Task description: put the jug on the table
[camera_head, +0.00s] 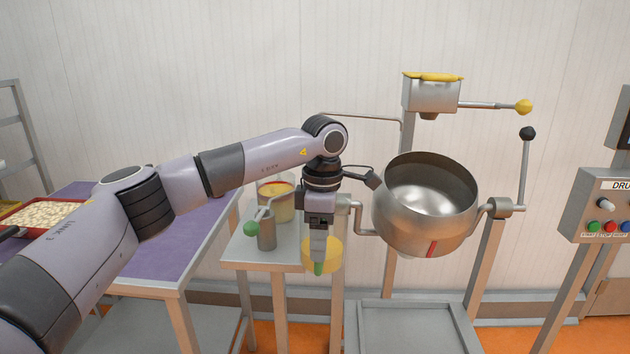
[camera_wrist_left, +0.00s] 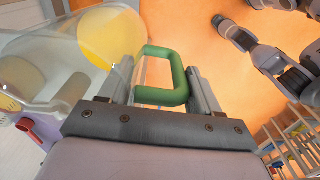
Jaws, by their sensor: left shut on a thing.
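The jug (camera_head: 333,254) is clear with yellow in it and a green handle; in the wrist view its clear wall (camera_wrist_left: 75,60) fills the upper left. My left gripper (camera_head: 318,232) is shut on the green handle (camera_wrist_left: 172,78), which sits between its fingers. In the head view the gripper hides part of the jug. The jug is by the right end of a small grey table (camera_head: 245,253); I cannot tell whether it touches it. A larger purple-topped table (camera_head: 210,225) stands to the left.
A tub with yellow contents (camera_head: 284,208) and a metal cup (camera_head: 266,238) with a green-knobbed rod stand on the small table. A steel kettle (camera_head: 425,215) on a frame is close on the right. A red tray (camera_head: 12,212) of pale pieces lies on the purple table.

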